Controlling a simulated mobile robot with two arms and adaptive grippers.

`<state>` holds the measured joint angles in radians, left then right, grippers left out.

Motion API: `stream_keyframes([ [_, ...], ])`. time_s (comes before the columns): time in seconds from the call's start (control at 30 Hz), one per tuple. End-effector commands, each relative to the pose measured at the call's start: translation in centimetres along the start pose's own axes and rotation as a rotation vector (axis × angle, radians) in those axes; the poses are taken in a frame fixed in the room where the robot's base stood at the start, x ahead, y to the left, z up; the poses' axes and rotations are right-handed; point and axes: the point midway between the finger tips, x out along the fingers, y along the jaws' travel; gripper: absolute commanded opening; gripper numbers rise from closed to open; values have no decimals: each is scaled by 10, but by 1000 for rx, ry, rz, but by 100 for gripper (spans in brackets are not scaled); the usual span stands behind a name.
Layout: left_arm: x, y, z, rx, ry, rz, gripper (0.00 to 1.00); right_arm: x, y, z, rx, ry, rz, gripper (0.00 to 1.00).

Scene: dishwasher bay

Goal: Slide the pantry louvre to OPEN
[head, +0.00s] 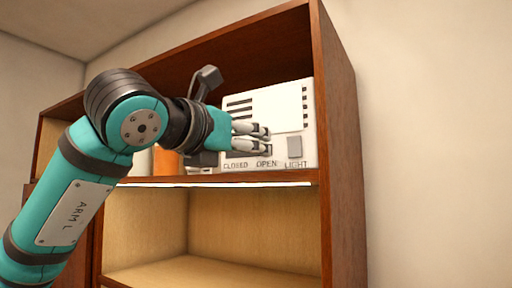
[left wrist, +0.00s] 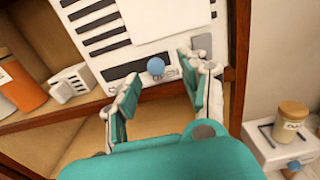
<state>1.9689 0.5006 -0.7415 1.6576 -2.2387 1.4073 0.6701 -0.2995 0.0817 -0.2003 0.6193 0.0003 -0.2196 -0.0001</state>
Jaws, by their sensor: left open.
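The pantry louvre is a white panel (head: 270,104) with dark slots, standing on the upper shelf; it also shows in the left wrist view (left wrist: 88,40). Its lower edge reads CLOSED, OPEN and LIGHT in the head view. A round blue knob (left wrist: 156,66) sits low on the panel in the left wrist view, beside the OPEN lettering. My left gripper (head: 267,141) is open in front of the panel. In the left wrist view its fingers (left wrist: 165,76) stand either side of the knob, with visible gaps. The knob is hidden in the head view. My right gripper is out of view.
A grey switch (head: 294,147) is above LIGHT, close to the right finger. An orange container (left wrist: 22,86) and a small white block (left wrist: 69,84) stand left on the shelf. A lidded jar (left wrist: 291,121) stands on a white box at lower right. The lower compartment (head: 250,232) looks empty.

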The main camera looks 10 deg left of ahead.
Motion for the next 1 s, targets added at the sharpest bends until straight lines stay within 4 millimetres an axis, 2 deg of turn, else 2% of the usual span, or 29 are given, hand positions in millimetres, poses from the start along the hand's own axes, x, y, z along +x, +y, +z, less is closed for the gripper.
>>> stream_keyframes([
  [0.03,-13,1,1,3,-5,2,45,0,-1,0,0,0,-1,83],
  [0.2,-48,-1,1,3,-4,0,45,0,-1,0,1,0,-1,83],
  [0.4,-73,-2,1,2,-3,-1,45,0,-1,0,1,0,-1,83],
  [0.57,-79,-1,0,1,-2,0,45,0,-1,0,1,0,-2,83],
  [1.0,-79,-2,0,1,-1,-1,45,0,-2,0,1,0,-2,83],
])
